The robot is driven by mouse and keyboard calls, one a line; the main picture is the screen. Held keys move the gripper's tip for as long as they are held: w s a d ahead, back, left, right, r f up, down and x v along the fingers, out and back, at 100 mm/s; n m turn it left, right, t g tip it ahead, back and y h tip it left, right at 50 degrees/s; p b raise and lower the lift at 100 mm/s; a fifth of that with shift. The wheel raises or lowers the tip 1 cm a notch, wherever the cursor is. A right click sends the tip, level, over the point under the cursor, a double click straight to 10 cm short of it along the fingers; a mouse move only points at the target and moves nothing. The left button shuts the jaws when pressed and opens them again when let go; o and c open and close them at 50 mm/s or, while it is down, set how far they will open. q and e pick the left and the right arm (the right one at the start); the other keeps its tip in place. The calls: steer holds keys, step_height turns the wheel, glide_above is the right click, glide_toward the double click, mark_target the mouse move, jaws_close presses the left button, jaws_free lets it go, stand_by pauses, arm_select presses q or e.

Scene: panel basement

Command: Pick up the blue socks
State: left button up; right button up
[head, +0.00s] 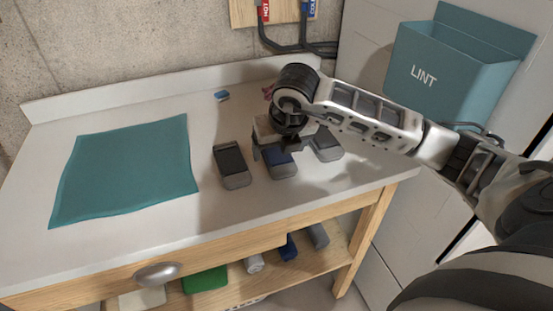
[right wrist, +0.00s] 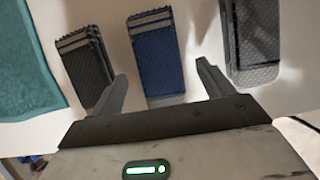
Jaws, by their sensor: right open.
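The blue socks (head: 281,168) are a folded bundle lying on the white tabletop, in the middle of a row of three bundles. In the right wrist view the blue socks (right wrist: 155,50) lie ahead, between the lines of the two fingers. My right gripper (head: 276,150) is open, over the blue socks and partly hiding them. In the right wrist view the right gripper (right wrist: 163,82) shows its fingers apart, one on each side of the socks' near end. I cannot tell how high the fingers are or whether they touch. My left gripper is not in view.
Dark sock bundles lie close on the left (head: 231,160) and grey ones on the right (head: 327,146). A teal mat (head: 130,170) covers the table's left part. A small blue item (head: 222,96) lies behind. A lint bin (head: 445,70) hangs at the right.

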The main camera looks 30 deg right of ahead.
steer(key=shift+b+x, duration=0.35)
steer(key=shift+x, duration=0.8)
steer(key=shift+r, duration=0.1)
steer(key=c, duration=1.1)
steer(key=shift+o, duration=0.2)
